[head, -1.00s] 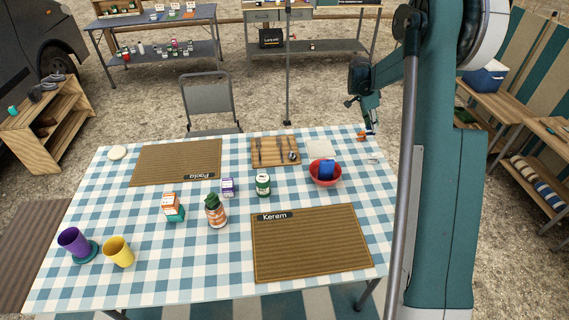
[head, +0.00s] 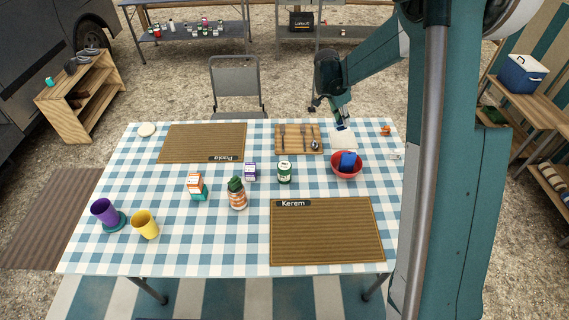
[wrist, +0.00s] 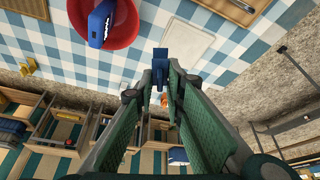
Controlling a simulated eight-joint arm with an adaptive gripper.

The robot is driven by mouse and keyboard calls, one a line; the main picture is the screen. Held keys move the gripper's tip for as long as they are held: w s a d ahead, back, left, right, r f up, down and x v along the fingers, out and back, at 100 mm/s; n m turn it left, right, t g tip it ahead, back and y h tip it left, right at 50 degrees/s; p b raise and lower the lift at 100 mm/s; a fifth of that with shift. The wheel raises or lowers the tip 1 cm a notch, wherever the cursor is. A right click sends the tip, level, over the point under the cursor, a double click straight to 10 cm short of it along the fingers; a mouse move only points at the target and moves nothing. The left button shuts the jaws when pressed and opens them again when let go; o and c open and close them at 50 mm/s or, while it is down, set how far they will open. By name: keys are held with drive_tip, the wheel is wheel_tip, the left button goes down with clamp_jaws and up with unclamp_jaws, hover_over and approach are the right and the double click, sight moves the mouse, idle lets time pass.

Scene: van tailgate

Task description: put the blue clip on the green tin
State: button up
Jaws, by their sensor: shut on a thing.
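My gripper (head: 341,124) is at the far right part of the table, over the white napkin. It is shut on the blue clip (wrist: 160,57), which sticks out past the fingertips in the wrist view. The clip shows only as a small blue spot in the head view. The green tin (head: 284,175), green with a pale label, stands upright near the middle of the table. It is nearer the camera than my gripper and to its left, well apart from it. The tin is not seen in the wrist view.
A red bowl (head: 347,171) with a blue object (head: 348,160) in it stands right of the tin. A purple box (head: 250,171) and a bottle (head: 237,196) stand to its left. A cutlery board (head: 299,139) lies behind it. An orange item (head: 385,130) lies at the far right.

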drive_tip(key=s+a+r+n+p, duration=0.1)
drive_tip(key=s+a, duration=0.3)
drive_tip(key=a, duration=0.3)
drive_tip(key=s+a+r+n+p, duration=0.1)
drive_tip(key=s+a+r+n, duration=0.15)
drive_tip(key=a, duration=0.55)
drive_tip(key=r+n+t+y+p, duration=0.1)
drive_tip(key=t+p, duration=0.1)
hover_over(285, 164)
drive_tip(key=shift+s+d+r, duration=0.1)
drive_tip(key=shift+f+b, duration=0.4)
drive_tip(key=shift+f, duration=2.75)
drive_tip(key=shift+f, duration=1.9)
drive_tip(key=shift+f+b, duration=0.15)
drive_tip(key=shift+b, duration=0.3)
